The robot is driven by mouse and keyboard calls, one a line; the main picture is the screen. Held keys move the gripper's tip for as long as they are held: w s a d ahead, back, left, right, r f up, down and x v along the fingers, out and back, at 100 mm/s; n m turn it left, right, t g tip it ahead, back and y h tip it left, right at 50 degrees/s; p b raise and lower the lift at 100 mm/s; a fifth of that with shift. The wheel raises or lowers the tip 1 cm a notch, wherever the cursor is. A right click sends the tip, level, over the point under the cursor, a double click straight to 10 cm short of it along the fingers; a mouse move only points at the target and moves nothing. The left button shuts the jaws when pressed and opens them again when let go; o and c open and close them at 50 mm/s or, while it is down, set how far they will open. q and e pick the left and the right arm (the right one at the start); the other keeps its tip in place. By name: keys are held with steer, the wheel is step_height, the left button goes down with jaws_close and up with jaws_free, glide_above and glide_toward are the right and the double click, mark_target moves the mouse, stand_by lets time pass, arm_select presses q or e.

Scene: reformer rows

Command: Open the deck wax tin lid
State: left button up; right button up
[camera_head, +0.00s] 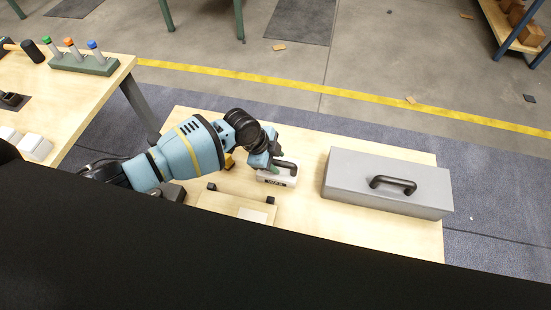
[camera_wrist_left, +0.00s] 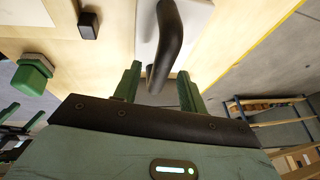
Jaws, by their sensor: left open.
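The deck wax tin (camera_head: 280,181) is a small white box with dark lettering on its front, standing on the wooden bench. Its dark bar handle (camera_head: 291,168) is on top; the lid looks closed. In the left wrist view the handle (camera_wrist_left: 170,35) rises from the pale lid (camera_wrist_left: 147,22) and reaches in between my fingers. My left gripper (camera_head: 272,168) is at the tin's top left; it also shows in the left wrist view (camera_wrist_left: 160,88), with its two green fingers apart on either side of the handle. My right gripper is not in view.
A grey toolbox (camera_head: 375,187) with a black handle stands right of the tin. A shallow wooden tray (camera_head: 225,205) with black corner blocks lies in front left. A second bench (camera_head: 75,95) at the left holds a green rack (camera_head: 85,63) of tools. Bare bench lies between tin and toolbox.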

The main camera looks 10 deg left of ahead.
arm_select(q)
jaws_close()
